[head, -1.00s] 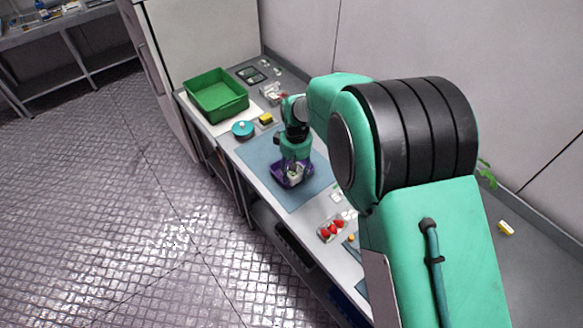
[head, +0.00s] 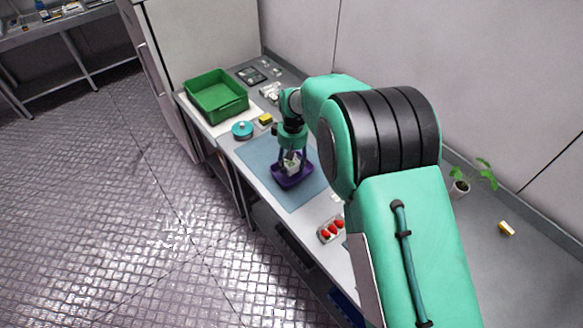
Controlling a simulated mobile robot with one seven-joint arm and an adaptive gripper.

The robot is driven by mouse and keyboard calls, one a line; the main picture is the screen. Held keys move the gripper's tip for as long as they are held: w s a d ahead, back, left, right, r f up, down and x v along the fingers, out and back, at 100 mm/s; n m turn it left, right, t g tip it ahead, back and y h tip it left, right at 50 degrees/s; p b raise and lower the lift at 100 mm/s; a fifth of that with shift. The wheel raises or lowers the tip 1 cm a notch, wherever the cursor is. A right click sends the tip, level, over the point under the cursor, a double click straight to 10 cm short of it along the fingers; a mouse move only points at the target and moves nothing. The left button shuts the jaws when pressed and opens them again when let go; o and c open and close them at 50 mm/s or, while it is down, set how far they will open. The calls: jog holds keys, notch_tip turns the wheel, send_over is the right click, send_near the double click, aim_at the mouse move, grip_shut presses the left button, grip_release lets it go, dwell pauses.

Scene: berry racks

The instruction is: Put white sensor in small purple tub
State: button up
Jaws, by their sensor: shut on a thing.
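The small purple tub (head: 291,182) sits on the blue mat (head: 257,152) on the bench. My gripper (head: 292,164) points down just above the tub and is shut on the white sensor (head: 292,168). The sensor is small and whitish with some green on it. It shows between the fingers, over the tub's opening. I cannot tell whether it touches the tub's floor.
A green crate (head: 243,106) stands at the bench's far end. A teal round container (head: 242,131) and a yellow sponge-like block (head: 265,119) are beside the mat. A potted plant (head: 460,187) stands at the right.

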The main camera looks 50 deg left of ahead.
aim_at(292, 168)
jog(key=shift+f, duration=1.4)
jog(key=shift+f, duration=0.15)
jog(key=o, duration=1.2)
jog(key=r, duration=0.8)
jog(key=r+p, duration=0.1)
jog(key=r, duration=0.3)
jog(key=shift+d+r, duration=0.15)
jog(key=shift+d, duration=0.1)
